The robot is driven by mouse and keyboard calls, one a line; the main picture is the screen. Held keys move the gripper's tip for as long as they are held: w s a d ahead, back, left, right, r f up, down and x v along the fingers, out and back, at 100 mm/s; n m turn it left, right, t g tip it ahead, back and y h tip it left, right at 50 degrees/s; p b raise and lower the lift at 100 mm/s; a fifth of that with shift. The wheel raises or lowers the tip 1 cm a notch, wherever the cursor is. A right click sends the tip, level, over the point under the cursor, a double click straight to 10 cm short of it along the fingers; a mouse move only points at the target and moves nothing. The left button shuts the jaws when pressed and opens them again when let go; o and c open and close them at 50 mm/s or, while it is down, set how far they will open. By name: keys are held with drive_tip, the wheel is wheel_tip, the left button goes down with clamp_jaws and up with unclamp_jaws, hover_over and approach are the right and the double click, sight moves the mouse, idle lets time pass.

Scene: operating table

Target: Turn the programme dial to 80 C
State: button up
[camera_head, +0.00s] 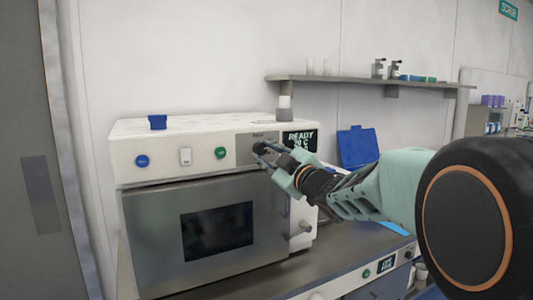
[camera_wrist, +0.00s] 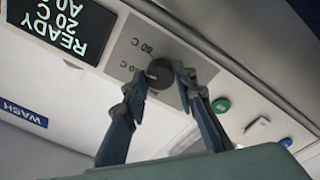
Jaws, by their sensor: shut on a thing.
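The programme dial (camera_wrist: 160,73) is a dark round knob on a grey plate (camera_wrist: 128,50) on the front of the white washer (camera_head: 190,150). In the wrist view my gripper (camera_wrist: 162,80) has one finger on each side of the dial and is shut on it. In the head view my gripper (camera_head: 264,156) reaches the panel from the right and partly covers the dial. Small temperature marks ending in "0 C" stand around the dial. I cannot tell where its pointer is. The black display (camera_head: 300,140) beside it reads "READY" and "20 C".
A green button (camera_head: 221,153), a white switch (camera_head: 185,156) and a blue button (camera_head: 142,161) sit left of the dial. The closed steel door (camera_head: 160,235) is below. A wall shelf (camera_head: 350,80) is above right.

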drive_tip(key=m, duration=0.5)
drive_tip(key=shift+h+p, duration=0.3)
drive_tip(key=shift+p, duration=0.1)
drive_tip(key=shift+a+m+h+p, duration=0.15)
drive_tip(key=shift+m+h+p, duration=0.3)
drive_tip(key=shift+m, duration=1.75)
drive_tip(key=shift+f+t, duration=0.1)
drive_tip(key=shift+t, duration=0.2)
drive_tip(key=o, duration=1.2)
drive_tip(key=shift+c, duration=0.2)
drive_tip(key=shift+s, duration=0.1)
drive_tip(key=v, duration=0.7)
drive_tip(key=shift+s, duration=0.25)
